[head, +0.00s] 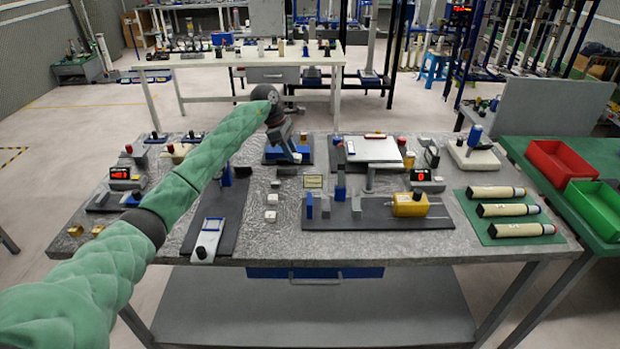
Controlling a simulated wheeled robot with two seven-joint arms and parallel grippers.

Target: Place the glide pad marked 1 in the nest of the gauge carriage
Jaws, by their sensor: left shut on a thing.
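My left arm reaches across from the lower left, and its gripper (297,157) points down over the back middle of the grey bench, at a blue fixture (273,153) on a dark plate. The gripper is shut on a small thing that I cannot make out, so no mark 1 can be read. Small pale blocks, perhaps glide pads, lie on the bench: one near the middle (270,215) and another just behind it (272,198). A white slide (208,238) sits on a dark base at the front left. I cannot tell which fixture is the gauge carriage.
A yellow block (410,204) sits on a long dark rail plate (376,222). Three pale cylinders lie on a green mat (505,237) at right. A white raised plate (373,150) stands behind the rail. Red (558,160) and green bins are on the side table.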

